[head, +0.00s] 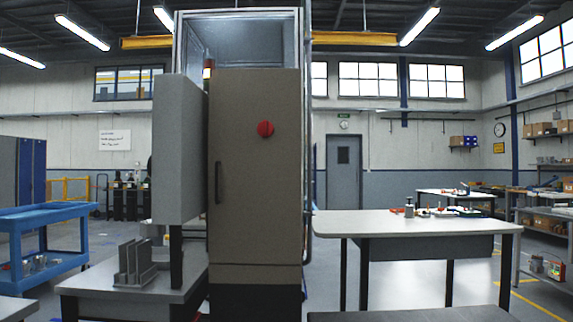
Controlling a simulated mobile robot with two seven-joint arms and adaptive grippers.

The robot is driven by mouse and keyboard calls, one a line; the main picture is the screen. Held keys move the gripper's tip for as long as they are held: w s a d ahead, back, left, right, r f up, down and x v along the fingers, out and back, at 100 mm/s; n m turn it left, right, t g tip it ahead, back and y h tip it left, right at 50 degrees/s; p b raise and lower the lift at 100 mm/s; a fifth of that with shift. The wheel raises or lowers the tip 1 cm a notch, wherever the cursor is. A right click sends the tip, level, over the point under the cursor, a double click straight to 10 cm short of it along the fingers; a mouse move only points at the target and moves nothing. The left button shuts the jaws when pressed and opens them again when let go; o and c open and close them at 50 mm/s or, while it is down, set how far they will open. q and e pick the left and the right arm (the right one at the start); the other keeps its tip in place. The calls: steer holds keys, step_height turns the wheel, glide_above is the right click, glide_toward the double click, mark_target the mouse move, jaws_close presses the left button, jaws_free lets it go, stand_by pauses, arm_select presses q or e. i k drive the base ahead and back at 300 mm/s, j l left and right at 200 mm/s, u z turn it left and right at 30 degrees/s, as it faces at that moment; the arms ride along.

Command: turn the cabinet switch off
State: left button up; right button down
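A tall brown-grey cabinet (253,190) stands upright at the middle of the head view. A round red switch (265,129) sits on the upper part of its front door, right of centre. I cannot tell the switch's position from here. A dark vertical handle (218,183) is on the door's left side, and the door looks closed. Neither of my grippers shows in the head view.
A grey box panel (180,150) sticks out at the cabinet's left, above a grey table (185,292) with a metal bracket (135,262). A workbench (415,224) stands at the right. A blue cart (45,212) is at far left.

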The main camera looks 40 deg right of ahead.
mark_target(265, 129)
steer(key=i+j+z, duration=0.1)
steer(key=z, duration=0.3)
steer(key=i+j+z, duration=0.15)
steer(key=z, duration=0.3)
steer(key=i+j+z, duration=0.2)
steer(key=z, duration=0.2)
steer(key=i+j+z, duration=0.1)
steer(key=j+z, duration=0.15)
steer(key=z, duration=0.15)
steer(key=j+z, duration=0.2)
steer(key=z, duration=0.25)
